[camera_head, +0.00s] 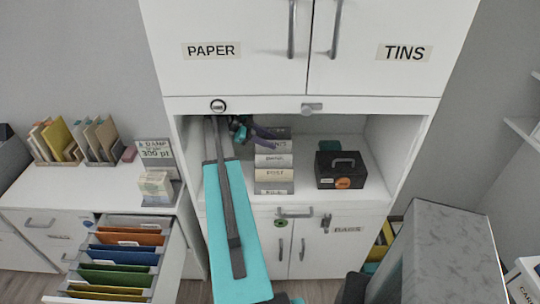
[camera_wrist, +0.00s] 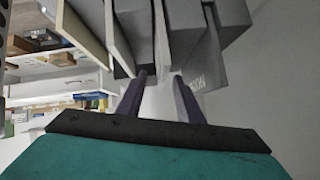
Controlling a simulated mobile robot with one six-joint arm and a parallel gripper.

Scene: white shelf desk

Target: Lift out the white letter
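A grey tiered sorter (camera_head: 273,187) with pale labelled fronts stands in the open shelf bay. My gripper (camera_head: 266,133) reaches into the bay at the sorter's upper back, partly hidden by my arm. In the wrist view, the two dark fingers of my gripper (camera_wrist: 159,75) stand apart, with their tips close to the sorter's grey walls (camera_wrist: 205,60). A pale surface shows between the fingers; I cannot tell whether it is the white letter or something behind. Nothing is clearly clamped. I cannot make out the white letter for certain in either view.
A black box (camera_head: 341,170) with a handle stands right of the sorter. The cabinet doors (camera_head: 245,45) above are shut. An open drawer (camera_head: 118,262) of coloured folders sticks out at the lower left. A grey block-like surface (camera_head: 445,255) fills the lower right.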

